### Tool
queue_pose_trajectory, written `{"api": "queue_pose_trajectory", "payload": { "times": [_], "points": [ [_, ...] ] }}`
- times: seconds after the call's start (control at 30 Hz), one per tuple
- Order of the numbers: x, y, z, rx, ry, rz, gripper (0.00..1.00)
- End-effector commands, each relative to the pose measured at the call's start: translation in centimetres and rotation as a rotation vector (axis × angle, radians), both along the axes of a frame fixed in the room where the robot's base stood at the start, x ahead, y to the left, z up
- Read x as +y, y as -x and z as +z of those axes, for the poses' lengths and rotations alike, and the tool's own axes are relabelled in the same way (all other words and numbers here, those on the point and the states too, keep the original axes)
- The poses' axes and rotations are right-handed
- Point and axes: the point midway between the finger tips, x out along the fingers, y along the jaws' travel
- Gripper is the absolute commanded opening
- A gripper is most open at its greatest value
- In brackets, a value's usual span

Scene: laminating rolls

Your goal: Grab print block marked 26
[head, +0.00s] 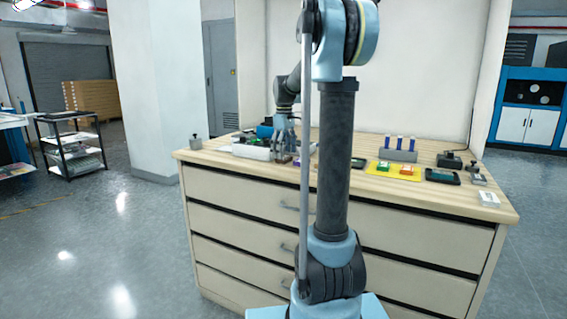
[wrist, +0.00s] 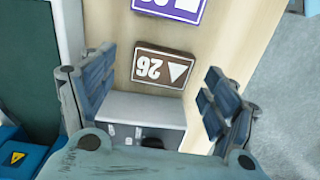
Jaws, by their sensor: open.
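The brown print block marked 26 (wrist: 163,66), with a white triangle, lies on the wooden worktop in the wrist view. Its marking appears upside down. My gripper (wrist: 158,92) is open, with one finger on each side of the picture. The block shows between and slightly beyond the fingers, apart from both. In the head view my gripper (head: 285,150) is low over the left part of the worktop. The block is too small to make out clearly there.
A purple block (wrist: 172,6) lies just beyond the brown one. A white-topped object (wrist: 145,108) sits between my fingers, nearer the palm.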

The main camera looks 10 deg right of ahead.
Motion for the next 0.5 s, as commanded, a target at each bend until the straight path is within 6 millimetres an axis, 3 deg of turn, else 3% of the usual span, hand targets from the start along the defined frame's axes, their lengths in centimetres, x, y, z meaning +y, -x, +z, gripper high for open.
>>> {"api": "queue_pose_trajectory", "payload": {
  "times": [0.13, 0.4, 0.43, 0.5],
  "points": [
    [0.03, 0.01, -1.31, 0.0, 0.0, 0.001, 0.8],
    [0.05, 0.04, -1.57, 0.0, 0.0, 0.001, 0.8],
    [0.05, 0.04, -1.57, 0.0, 0.0, 0.001, 0.78],
    [0.05, 0.04, -1.56, 0.0, 0.0, 0.001, 0.62]
  ]
}}
